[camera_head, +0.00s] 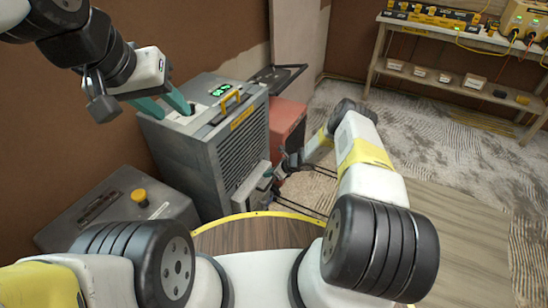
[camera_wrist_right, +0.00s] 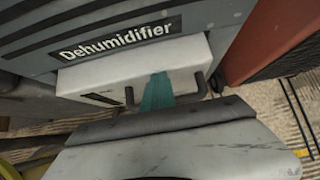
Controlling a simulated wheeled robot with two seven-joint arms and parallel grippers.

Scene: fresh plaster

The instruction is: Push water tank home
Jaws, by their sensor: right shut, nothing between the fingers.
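The grey dehumidifier (camera_head: 205,150) stands left of centre in the head view, and its label shows in the right wrist view (camera_wrist_right: 118,40). Its pale water tank (camera_wrist_right: 95,78) juts out below the label, with a dark handle post (camera_wrist_right: 130,96) near each side; it also shows low on the machine in the head view (camera_head: 246,192). My right gripper (camera_wrist_right: 157,92) is shut and empty, its teal fingertips at the tank's front between the posts. Whether they touch is unclear. My left gripper (camera_head: 166,104) is open and empty, by the machine's top left edge.
A grey box with a yellow knob (camera_head: 120,208) stands left of the dehumidifier. A red box (camera_head: 287,128) stands behind it to the right. A shelf (camera_head: 450,70) with chargers and cables is at the back right. The dusty floor (camera_head: 430,145) between is mostly free.

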